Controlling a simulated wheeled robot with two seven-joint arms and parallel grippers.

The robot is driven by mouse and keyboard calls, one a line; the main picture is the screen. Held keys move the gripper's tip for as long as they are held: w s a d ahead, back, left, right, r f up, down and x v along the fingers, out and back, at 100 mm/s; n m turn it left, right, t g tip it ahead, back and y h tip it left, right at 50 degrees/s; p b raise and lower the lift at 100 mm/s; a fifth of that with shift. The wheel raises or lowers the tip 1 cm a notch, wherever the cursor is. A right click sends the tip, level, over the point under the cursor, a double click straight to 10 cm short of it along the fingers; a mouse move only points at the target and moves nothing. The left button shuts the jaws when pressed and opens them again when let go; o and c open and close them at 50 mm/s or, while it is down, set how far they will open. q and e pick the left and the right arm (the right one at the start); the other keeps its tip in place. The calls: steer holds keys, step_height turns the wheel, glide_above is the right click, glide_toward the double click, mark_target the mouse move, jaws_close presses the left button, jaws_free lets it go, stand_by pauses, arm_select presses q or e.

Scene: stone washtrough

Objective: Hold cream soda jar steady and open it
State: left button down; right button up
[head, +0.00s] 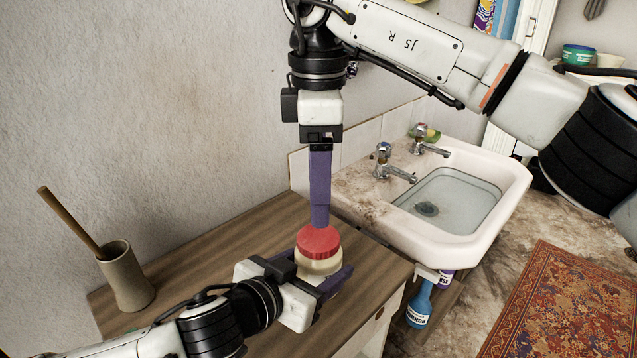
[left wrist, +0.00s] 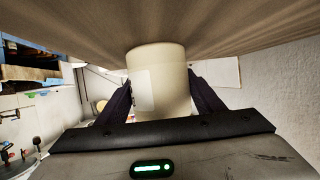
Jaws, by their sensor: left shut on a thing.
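The cream soda jar (head: 318,264) has a cream body and a red lid (head: 318,240). It stands upright on the wooden counter top, and the lid sits on it. My left gripper (head: 322,268) is shut around the jar body from the front. In the left wrist view the pale jar (left wrist: 158,75) sits between its two purple fingers, and the lid is not visible there. My right gripper (head: 320,222) points straight down over the lid, its fingertips at or just above the lid's back edge. Its fingers overlap edge-on, so their gap is hidden.
The wooden counter (head: 215,258) has free room left of the jar. A grey-beige mortar (head: 126,277) with a wooden pestle stands at the far left. A sink (head: 455,205) with two taps is to the right. A blue bottle (head: 419,305) stands below it. A plain wall rises behind.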

mark_target(318, 237)
steer(key=shift+f, duration=4)
